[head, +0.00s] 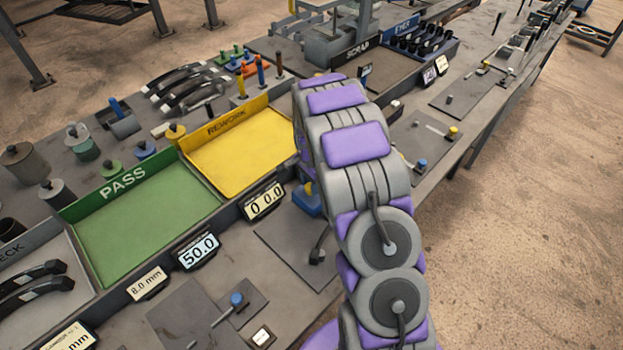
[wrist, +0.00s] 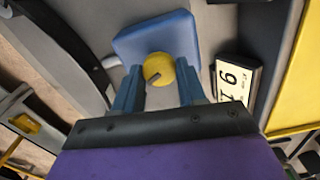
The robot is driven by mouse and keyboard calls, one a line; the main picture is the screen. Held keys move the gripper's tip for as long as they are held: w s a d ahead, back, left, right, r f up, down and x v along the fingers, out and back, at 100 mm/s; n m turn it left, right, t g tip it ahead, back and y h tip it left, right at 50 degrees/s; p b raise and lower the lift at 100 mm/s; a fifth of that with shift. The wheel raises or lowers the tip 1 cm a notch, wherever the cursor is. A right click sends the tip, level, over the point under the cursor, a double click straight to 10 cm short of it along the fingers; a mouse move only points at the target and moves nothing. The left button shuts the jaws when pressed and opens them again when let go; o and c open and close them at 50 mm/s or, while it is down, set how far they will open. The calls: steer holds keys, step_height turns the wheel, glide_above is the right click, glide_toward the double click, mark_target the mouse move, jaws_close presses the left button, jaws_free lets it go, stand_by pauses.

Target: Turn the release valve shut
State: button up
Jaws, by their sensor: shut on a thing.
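The release valve shows in the wrist view as a round yellow knob (wrist: 159,69) with a dark slot or mark on its face. It stands in front of a blue block (wrist: 150,38). My gripper (wrist: 157,85) has its two blue-grey fingers on either side of the yellow knob, and it is shut on it. In the head view, the blue block (head: 307,201) shows beside my purple and grey arm, with a bit of yellow above it. My arm hides most of the valve and my gripper there.
A display (head: 265,201) reading about 0 0.0 stands just left of the valve; a digit display (wrist: 236,85) also shows in the wrist view. The yellow REWORK tray (head: 240,150) and green PASS tray (head: 145,215) lie further left. Bench plates flank my arm.

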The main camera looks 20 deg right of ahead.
steer(key=m, duration=0.1)
steer(key=m+p, duration=0.1)
steer(key=m, duration=0.1)
steer(key=shift+s+a+f+m, duration=0.1)
steer(key=shift+s+m, duration=0.15)
steer(key=shift+m, duration=0.05)
steer(key=shift+w+a+m+p, duration=0.1)
steer(key=shift+m+p, duration=0.45)
steer(key=shift+m, duration=1.35)
steer(key=o, duration=1)
steer(key=shift+w, duration=0.15)
steer(key=shift+o, duration=0.2)
step_height(320, 180, up, 18)
steer(key=p, duration=0.1)
steer(key=shift+f, duration=0.25)
